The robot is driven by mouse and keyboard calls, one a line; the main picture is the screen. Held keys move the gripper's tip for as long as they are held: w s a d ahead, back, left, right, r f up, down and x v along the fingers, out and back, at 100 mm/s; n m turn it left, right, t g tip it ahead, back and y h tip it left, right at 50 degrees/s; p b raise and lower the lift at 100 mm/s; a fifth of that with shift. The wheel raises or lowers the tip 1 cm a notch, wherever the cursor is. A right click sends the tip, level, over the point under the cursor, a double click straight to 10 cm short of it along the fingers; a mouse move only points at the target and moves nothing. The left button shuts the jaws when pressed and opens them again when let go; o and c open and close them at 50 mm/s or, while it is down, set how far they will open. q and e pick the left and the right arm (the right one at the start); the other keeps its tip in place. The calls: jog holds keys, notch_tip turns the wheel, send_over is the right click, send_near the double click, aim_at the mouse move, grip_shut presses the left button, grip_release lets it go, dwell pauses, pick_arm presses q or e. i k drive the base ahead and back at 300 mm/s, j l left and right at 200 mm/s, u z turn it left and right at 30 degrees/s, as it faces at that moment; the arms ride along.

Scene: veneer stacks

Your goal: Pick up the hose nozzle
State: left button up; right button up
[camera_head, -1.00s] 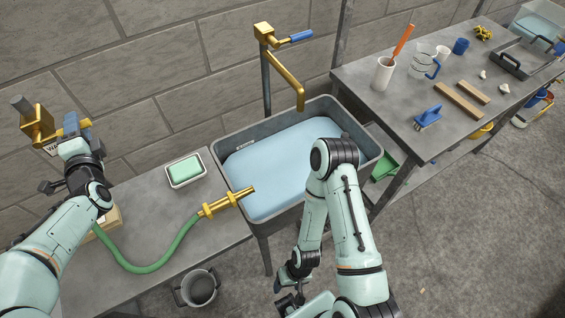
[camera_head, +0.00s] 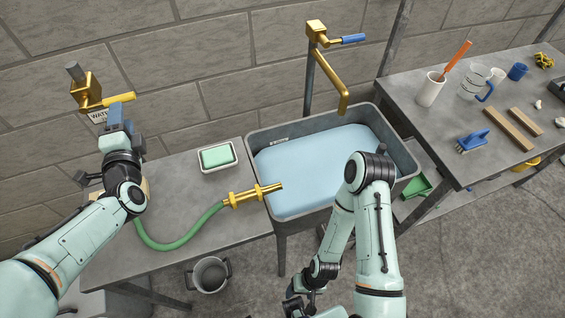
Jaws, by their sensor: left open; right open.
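The brass hose nozzle (camera_head: 253,195) lies at the right edge of the grey side table, with its tip reaching over the sink rim. A green hose (camera_head: 180,240) runs from its left end and curves back along the table toward my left arm. My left gripper (camera_head: 117,116) is open, left of the nozzle and well apart from it, just in front of the wall valve's yellow lever. I cannot tell whether it touches the lever. My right gripper (camera_head: 298,294) is open and empty, low in front of the sink, below and right of the nozzle.
A soap dish (camera_head: 234,165) stands behind the nozzle. The sink (camera_head: 262,140) holds pale blue water below a brass tap (camera_head: 330,70). The brass wall valve (camera_head: 86,90) is at left. A bucket (camera_head: 210,275) stands on the floor. A cluttered workbench (camera_head: 425,122) is at right.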

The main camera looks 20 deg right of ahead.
aim_at(258, 193)
jog(key=k, duration=1)
